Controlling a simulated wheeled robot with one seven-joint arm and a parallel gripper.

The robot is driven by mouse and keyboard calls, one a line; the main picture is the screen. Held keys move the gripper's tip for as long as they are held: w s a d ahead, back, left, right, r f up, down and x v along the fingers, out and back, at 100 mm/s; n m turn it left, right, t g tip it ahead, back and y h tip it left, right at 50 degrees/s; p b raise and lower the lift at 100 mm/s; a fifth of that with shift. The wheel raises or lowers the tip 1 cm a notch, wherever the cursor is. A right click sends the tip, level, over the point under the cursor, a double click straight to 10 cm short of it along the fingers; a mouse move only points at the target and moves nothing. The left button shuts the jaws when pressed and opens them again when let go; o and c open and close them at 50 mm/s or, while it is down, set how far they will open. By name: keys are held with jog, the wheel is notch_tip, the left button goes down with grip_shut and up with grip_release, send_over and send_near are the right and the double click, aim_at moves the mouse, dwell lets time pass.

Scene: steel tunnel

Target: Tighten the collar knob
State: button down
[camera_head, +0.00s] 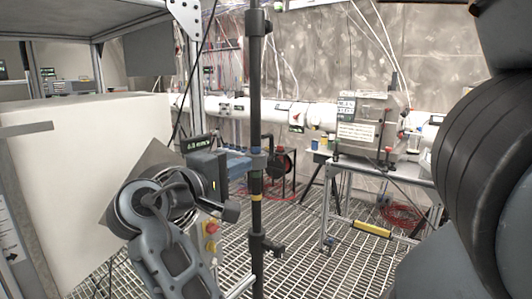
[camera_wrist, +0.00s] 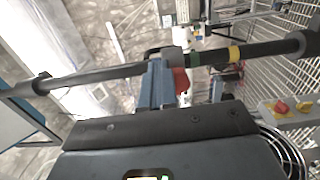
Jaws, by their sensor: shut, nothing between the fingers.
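A dark vertical pole (camera_head: 256,110) carries a grey collar (camera_head: 258,160) at mid-height, just above green and yellow bands. In the wrist view the pole runs across the picture and the collar (camera_wrist: 172,54) sits near the top middle. A red knob (camera_wrist: 181,80) shows by the collar, partly hidden behind my gripper. My gripper (camera_head: 246,162), with blue fingers and a dark body with a small display, reaches from the left to the collar. Its fingers (camera_wrist: 157,78) are shut with nothing between them, beside the knob. I cannot tell whether they touch it.
Black clamps sit on the pole above and below (camera_head: 264,245). A large white box (camera_head: 85,150) and metal frame stand at left, close to my arm. A panel with red and yellow buttons (camera_head: 211,235) is below my gripper. A steel stand (camera_head: 380,170) is at right. The grating floor (camera_head: 310,255) between is mostly clear.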

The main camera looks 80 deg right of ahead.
jog(key=shift+s+d+f, duration=0.25)
jog(key=shift+s+d, duration=0.1)
jog(key=shift+s, duration=0.05)
jog(key=shift+f+p, duration=0.65)
jog(key=shift+f, duration=0.4)
jog(key=shift+s+p, duration=0.1)
jog(key=shift+p, duration=0.2)
jog(key=p+v, duration=0.1)
jog(key=v, duration=0.5)
dwell(0.3)
jog(key=shift+a+f, duration=0.1)
jog(key=shift+f, duration=0.05)
